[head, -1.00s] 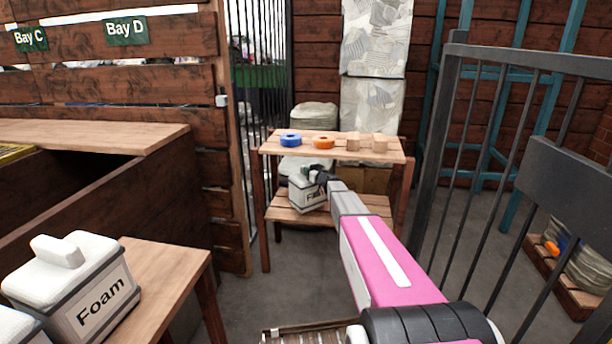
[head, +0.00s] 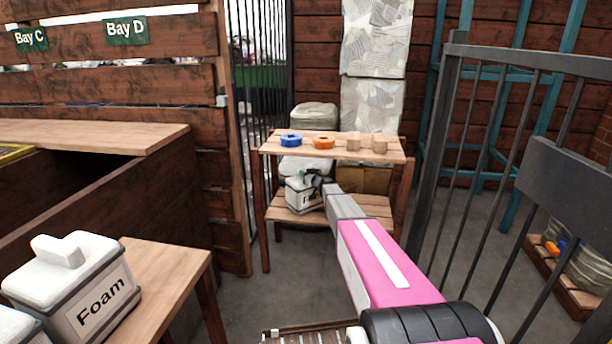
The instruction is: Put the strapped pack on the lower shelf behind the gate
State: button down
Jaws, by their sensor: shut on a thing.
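The strapped pack (head: 301,194) is a white block with dark straps and a label, partly hidden by my gripper. It is at the lower shelf (head: 285,211) of a wooden rack, under the top board. I cannot tell whether its base touches the shelf. My gripper (head: 313,180) is shut on the pack's top, with my arm reaching in from the lower right. The barred gate (head: 480,150) stands swung open at the right.
The rack's top board (head: 275,147) carries a blue ring (head: 290,140), an orange ring (head: 323,142) and wooden blocks (head: 366,143). A white Foam pack (head: 75,285) stands on a table (head: 165,275) at the lower left. The floor between is clear.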

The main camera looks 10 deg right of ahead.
jog(key=shift+f, duration=0.1)
jog(key=c, duration=0.8)
grip_release()
jog(key=shift+f, duration=0.1)
